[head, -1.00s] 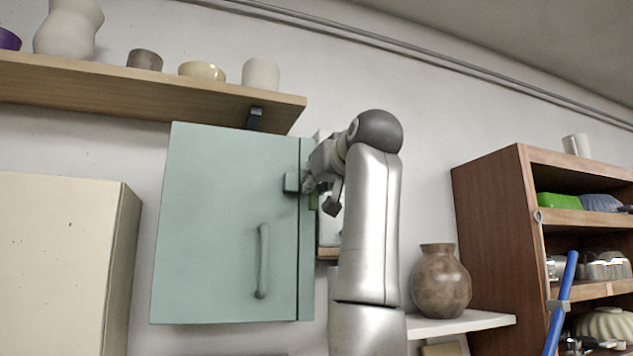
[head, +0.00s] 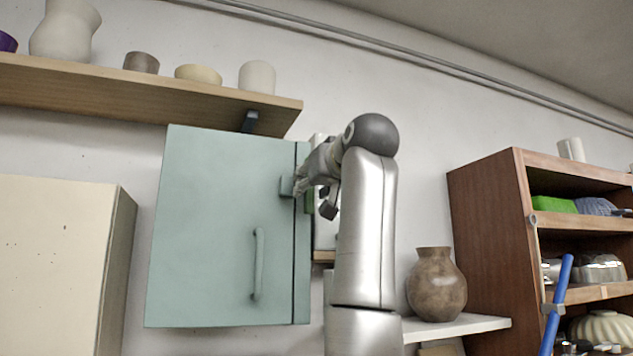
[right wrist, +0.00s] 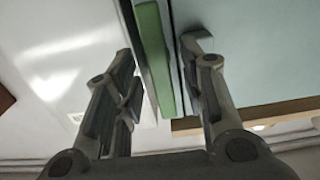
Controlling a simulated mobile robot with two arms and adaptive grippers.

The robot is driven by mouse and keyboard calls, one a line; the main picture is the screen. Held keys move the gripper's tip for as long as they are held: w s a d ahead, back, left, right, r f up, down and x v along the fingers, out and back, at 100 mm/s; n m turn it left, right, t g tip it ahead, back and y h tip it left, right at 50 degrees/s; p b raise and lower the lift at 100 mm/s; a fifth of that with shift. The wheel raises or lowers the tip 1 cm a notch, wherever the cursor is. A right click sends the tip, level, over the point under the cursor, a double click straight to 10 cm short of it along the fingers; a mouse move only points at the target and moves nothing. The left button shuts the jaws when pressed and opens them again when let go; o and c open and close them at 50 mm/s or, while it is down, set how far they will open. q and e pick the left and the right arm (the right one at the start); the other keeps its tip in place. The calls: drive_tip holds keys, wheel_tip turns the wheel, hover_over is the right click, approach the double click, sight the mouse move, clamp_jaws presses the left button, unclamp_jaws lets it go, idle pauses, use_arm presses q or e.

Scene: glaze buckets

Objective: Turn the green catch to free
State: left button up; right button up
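The green catch (head: 309,202) is a small upright piece at the right side of the teal cabinet (head: 222,230), mostly hidden behind my right gripper (head: 314,197). In the right wrist view the catch is a long green bar (right wrist: 155,58) lying between the two fingers of my right gripper (right wrist: 162,75). The fingers are spread, with a visible gap on the left and a smaller one on the right. I cannot tell whether the right finger touches anything. The cabinet door, with its vertical handle (head: 258,265), looks closed. My left gripper is not in view.
A wooden shelf (head: 150,98) with pots hangs above the cabinet. A cream cabinet (head: 55,260) stands at left. A brown vase (head: 436,285) stands on a white shelf (head: 470,325) right of my arm. A brown bookcase (head: 487,240) is farther right.

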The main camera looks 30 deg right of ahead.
drive_tip(key=v, duration=1.2)
drive_tip(key=shift+f, duration=0.1)
